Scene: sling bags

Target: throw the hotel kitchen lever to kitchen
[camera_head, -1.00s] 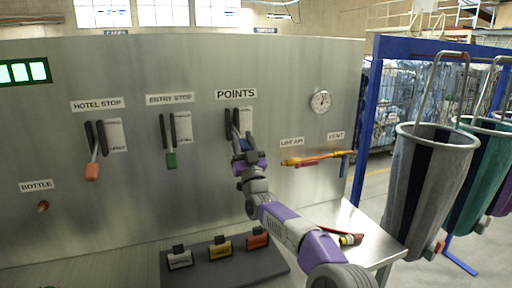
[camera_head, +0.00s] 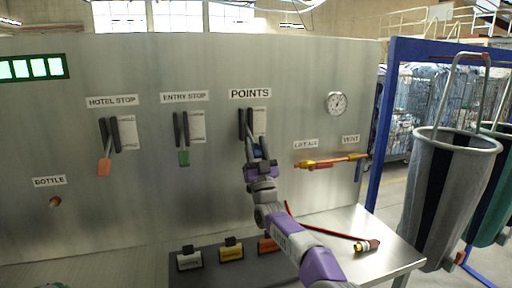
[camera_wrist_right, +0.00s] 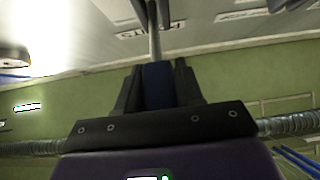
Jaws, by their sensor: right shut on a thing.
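The POINTS lever (camera_head: 254,136) is on the grey metal panel, under the POINTS label, in a dark slotted guide (camera_head: 246,123). Its small plate is too small to read. My right gripper (camera_head: 258,152) is at the lever's lower end and covers most of its handle. In the right wrist view, the jaws (camera_wrist_right: 158,88) are shut around a dark blue handle (camera_wrist_right: 158,84), with a metal rod (camera_wrist_right: 154,40) running up from it. My left gripper is not in view.
The HOTEL STOP lever (camera_head: 104,166) with an orange handle and the ENTRY STOP lever (camera_head: 184,158) with a green handle stand to the left. A yellow-red lever (camera_head: 330,161) is at right.

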